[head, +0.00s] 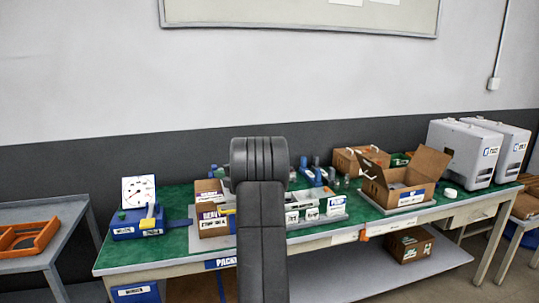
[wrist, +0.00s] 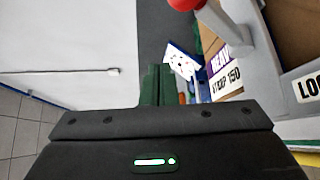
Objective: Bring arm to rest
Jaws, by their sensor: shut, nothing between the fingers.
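My gripper (wrist: 157,72) shows in the wrist view, its two dark green fingers together with nothing held between them. It is in the air, apart from the things around it. In the head view my arm stands upright in the middle, in front of the green-topped bench (head: 180,241), and hides part of it. The gripper itself is not clear there. A white dial gauge (head: 138,191) stands on a blue base at the bench's left; a white dial panel also shows beyond the fingers in the wrist view (wrist: 181,62).
Labelled bins (head: 212,222) stand close to my arm; one shows at the right of the wrist view (wrist: 229,76), near a red knob (wrist: 184,4). A grey side table (head: 65,213) holds an orange tray (head: 28,238).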

